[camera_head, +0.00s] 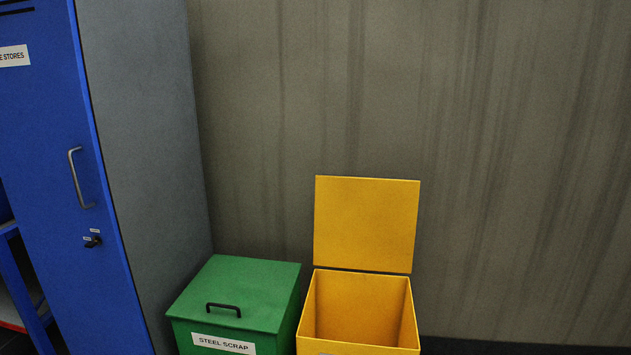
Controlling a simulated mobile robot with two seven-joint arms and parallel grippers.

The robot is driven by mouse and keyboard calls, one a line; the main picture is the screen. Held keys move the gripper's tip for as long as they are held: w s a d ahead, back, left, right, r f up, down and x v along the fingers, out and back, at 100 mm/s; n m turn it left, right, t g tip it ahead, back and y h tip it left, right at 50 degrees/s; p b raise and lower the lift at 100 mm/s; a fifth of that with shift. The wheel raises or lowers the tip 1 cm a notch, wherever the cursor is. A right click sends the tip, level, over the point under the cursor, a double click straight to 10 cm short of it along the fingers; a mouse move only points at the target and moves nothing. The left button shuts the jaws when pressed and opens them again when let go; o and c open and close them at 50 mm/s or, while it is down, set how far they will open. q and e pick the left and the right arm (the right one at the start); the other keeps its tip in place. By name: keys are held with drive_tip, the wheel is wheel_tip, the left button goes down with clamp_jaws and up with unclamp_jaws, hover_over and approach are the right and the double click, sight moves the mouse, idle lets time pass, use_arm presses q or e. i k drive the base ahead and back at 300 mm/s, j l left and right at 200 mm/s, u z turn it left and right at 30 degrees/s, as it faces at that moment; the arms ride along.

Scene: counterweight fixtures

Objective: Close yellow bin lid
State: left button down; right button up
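The yellow bin (308,313) stands at the bottom centre of the head view, and its lower front is cut off by the picture edge. Its lid (366,224) is open and stands upright behind the bin, at the wall side. The part of the inside that shows looks empty; the bottom is not in view. Neither of my grippers is in view.
A green bin (236,290) labelled "STEEL SCRAP", with its lid shut and a black handle (223,309), stands left of the yellow bin. A blue-fronted cabinet (75,260) stands at the left. A streaked wall (520,150) is behind. Right of the yellow bin looks clear.

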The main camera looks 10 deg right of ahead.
sight(364, 223)
drive_tip(key=i+j+z, duration=0.1)
drive_tip(key=z, duration=0.9)
drive_tip(key=i+j+z, duration=0.2)
drive_tip(key=j+z, duration=0.2)
drive_tip(key=i+j+z, duration=0.15)
drive_tip(key=j+z, duration=0.25)
drive_tip(key=i+j+z, duration=0.1)
drive_tip(key=j+z, duration=0.2)
drive_tip(key=j, duration=0.55)
